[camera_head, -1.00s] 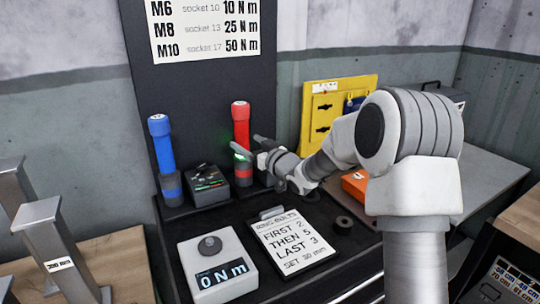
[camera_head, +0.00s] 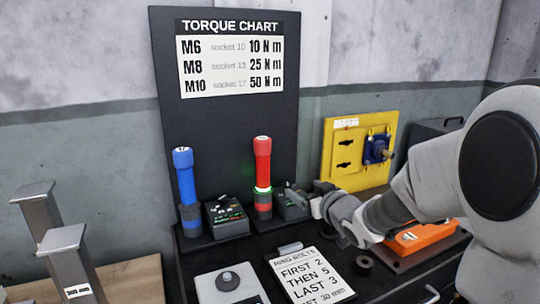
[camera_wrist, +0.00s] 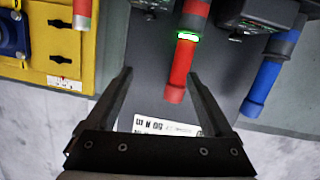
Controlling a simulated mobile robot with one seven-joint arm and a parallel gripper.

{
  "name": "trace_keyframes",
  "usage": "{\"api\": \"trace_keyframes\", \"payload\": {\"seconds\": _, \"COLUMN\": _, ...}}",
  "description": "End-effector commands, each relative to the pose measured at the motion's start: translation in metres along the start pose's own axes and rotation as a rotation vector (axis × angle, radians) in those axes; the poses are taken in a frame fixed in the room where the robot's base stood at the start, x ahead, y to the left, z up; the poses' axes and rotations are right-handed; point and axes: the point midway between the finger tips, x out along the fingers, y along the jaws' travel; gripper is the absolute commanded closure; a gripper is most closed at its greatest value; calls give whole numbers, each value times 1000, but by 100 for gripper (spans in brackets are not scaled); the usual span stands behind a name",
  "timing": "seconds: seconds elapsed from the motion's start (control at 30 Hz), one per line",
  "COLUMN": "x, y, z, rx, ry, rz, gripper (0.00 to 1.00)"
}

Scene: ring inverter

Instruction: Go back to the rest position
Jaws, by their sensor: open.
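My gripper (camera_head: 300,190) is open and empty, just right of the red tool (camera_head: 262,165) in the head view. The red tool stands upright in its holder with a green lit ring near its base. In the wrist view, which is upside down, my open gripper (camera_wrist: 160,72) has the red tool (camera_wrist: 183,62) beyond the fingers, apparently apart from them. A blue tool (camera_head: 185,172) stands upright to the left; it also shows in the wrist view (camera_wrist: 265,82).
A torque chart (camera_head: 231,57) hangs on the dark back panel. Dark units (camera_head: 224,215) stand beside the tools. A yellow board (camera_head: 345,145) and an orange case (camera_head: 425,236) are at the right. A notepad (camera_head: 312,272) and a grey device (camera_head: 228,283) lie in front. Metal posts (camera_head: 62,243) stand left.

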Motion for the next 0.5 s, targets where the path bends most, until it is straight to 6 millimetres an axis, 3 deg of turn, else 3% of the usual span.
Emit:
{"api": "trace_keyframes", "payload": {"seconds": 0.23, "x": -73, "y": 18, "z": -4, "rx": -9, "ry": -238, "rz": 210, "gripper": 14}}
{"api": "trace_keyframes", "payload": {"seconds": 0.5, "x": -174, "y": 6, "z": 17, "rx": 90, "ry": -500, "rz": 328, "gripper": 14}}
